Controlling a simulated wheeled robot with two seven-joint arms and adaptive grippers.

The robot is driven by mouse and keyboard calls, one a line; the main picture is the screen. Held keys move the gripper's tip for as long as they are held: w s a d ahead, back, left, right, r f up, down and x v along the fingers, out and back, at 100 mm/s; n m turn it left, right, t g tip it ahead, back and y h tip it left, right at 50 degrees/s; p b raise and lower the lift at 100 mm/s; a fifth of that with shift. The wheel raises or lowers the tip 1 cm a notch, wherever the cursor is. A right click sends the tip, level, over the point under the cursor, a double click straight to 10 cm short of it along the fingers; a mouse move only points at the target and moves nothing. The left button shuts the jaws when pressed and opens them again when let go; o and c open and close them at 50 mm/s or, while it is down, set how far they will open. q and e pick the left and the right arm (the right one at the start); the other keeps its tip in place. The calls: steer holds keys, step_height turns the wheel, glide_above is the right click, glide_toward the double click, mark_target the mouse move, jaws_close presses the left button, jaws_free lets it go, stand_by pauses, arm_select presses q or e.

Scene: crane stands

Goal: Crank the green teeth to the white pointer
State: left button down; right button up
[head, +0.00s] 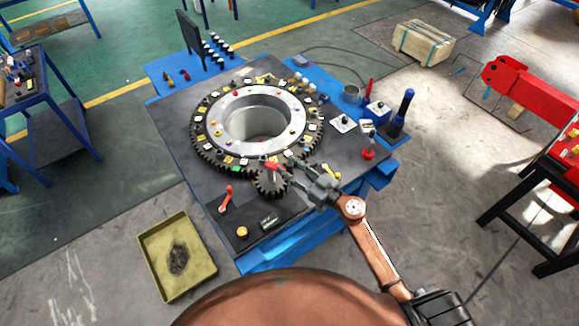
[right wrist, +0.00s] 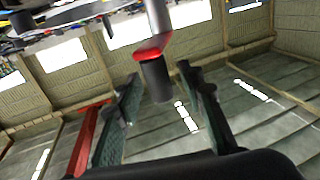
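A large dark toothed ring (head: 205,150) with a pale metal hub (head: 228,112) lies on the bench, its rim set with small coloured and white blocks. A green patch (head: 236,169) shows on its near side. A small dark gear (head: 268,186) sits at the ring's near edge, with a red crank part (head: 271,165) above it. My right gripper (head: 294,169) is just right of this crank. In the right wrist view its fingers (right wrist: 160,95) are apart, with a dark handle with a red collar (right wrist: 153,58) between their tips; contact is unclear. I cannot make out the white pointer for certain. My left gripper is out of view.
A red lever (head: 226,197), a small box with a display (head: 268,222) and a yellow knob (head: 242,232) stand on the bench's near left. Small items, including a red-based post (head: 368,152), stand at the right. A yellow tray (head: 178,257) lies on the floor.

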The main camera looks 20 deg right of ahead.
jaws_close()
stand_by(0.3)
stand_by(0.3)
